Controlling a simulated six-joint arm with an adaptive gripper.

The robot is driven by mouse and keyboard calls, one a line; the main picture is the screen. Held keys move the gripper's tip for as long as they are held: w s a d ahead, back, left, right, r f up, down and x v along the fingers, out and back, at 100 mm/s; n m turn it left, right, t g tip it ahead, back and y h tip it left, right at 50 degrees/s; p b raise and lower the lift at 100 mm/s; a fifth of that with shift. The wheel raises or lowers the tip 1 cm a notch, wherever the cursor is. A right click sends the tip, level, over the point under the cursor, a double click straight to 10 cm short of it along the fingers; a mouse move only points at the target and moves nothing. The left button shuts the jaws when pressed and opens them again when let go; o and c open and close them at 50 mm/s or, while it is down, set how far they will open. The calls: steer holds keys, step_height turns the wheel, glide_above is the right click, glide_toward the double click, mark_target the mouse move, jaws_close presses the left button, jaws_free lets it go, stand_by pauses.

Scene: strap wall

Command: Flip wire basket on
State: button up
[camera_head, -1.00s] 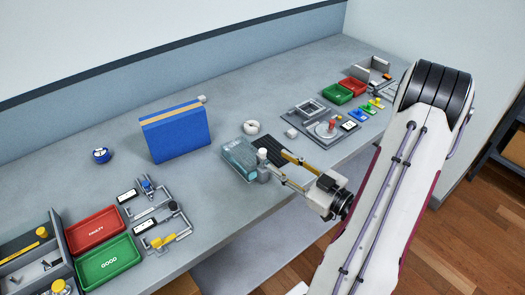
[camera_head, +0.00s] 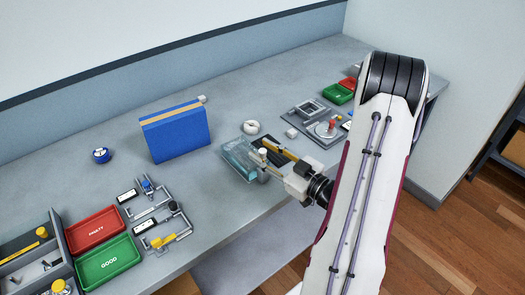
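I cannot make out a wire basket for certain. A clear bluish open box (camera_head: 238,160) sits near the bench's front edge, left of my gripper; it may be the thing named, but its walls look see-through rather than wire. My gripper (camera_head: 264,160) is low over the bench at the box's right side, its fingers spread apart. A small pale cylinder shows by the fingers at the box's right end. Whether a finger touches the box or the cylinder I cannot tell. No switch marked for a basket can be made out.
A blue upright block (camera_head: 176,134) stands behind the box. A white ring (camera_head: 251,127) lies behind it. A grey fixture (camera_head: 313,118) is to the right. Red (camera_head: 96,229) and green (camera_head: 107,262) trays are at front left. The bench between box and trays holds small fittings.

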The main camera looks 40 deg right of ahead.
steer(key=shift+w, duration=0.35)
jaws_close()
steer(key=shift+a, duration=0.1)
steer(key=shift+f, duration=2.2)
